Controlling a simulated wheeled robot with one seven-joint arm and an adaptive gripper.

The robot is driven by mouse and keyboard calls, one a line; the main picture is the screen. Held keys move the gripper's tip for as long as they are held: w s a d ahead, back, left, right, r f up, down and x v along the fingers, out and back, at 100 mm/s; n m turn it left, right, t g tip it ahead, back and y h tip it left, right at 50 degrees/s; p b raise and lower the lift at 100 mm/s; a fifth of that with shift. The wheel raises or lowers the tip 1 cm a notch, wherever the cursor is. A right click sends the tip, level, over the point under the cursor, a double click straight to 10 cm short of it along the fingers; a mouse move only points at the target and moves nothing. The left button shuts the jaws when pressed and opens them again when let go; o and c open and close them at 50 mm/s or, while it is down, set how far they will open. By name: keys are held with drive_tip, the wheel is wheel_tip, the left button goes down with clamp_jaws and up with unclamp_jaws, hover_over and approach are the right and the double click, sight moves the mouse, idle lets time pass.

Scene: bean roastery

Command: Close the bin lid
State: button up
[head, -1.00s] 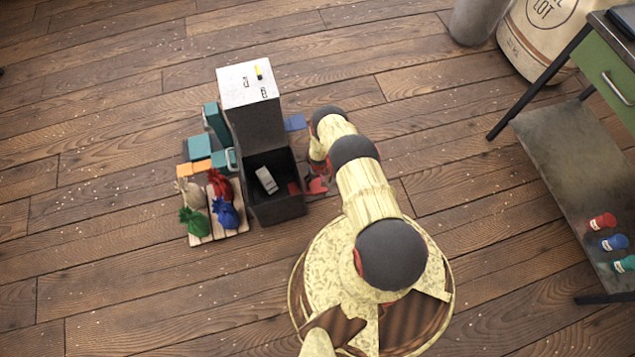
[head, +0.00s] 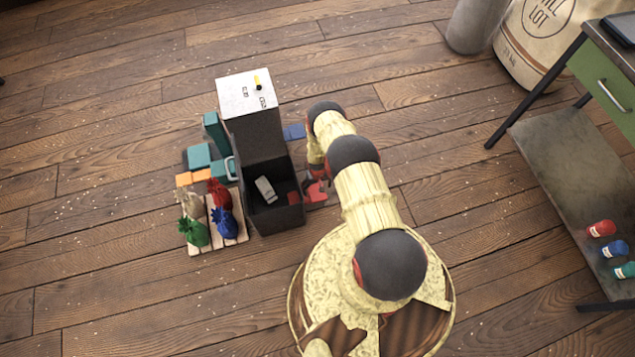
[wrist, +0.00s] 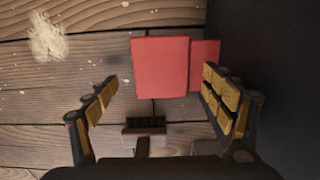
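The bin (head: 279,217) is a dark open-topped box left of my arm. A pale grey block (head: 265,190) and a small red piece lie in it. A tall dark panel (head: 258,134) stands upright at its back, below a white labelled surface (head: 237,85) with a yellow mark; I cannot tell whether this is the raised lid. My gripper (wrist: 160,103) is low beside the bin's right side, mostly hidden by my arm in the head view. In the wrist view its fingers are wide apart and empty, with a dark wall (wrist: 262,60) close on the right.
Red flat pieces (wrist: 160,68) lie on the floor below my gripper. Coloured sacks (head: 222,192) on a pallet (head: 235,238) and teal boxes (head: 199,156) crowd the bin's left side. A blue piece (head: 294,132) lies behind. A green-drawered table (head: 600,70) stands right; floor between is clear.

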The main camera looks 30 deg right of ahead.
wheel_tip(320, 180, up, 8)
idle(0.4)
drive_tip(key=shift+f, duration=0.1)
drive_tip(key=shift+o, duration=0.2)
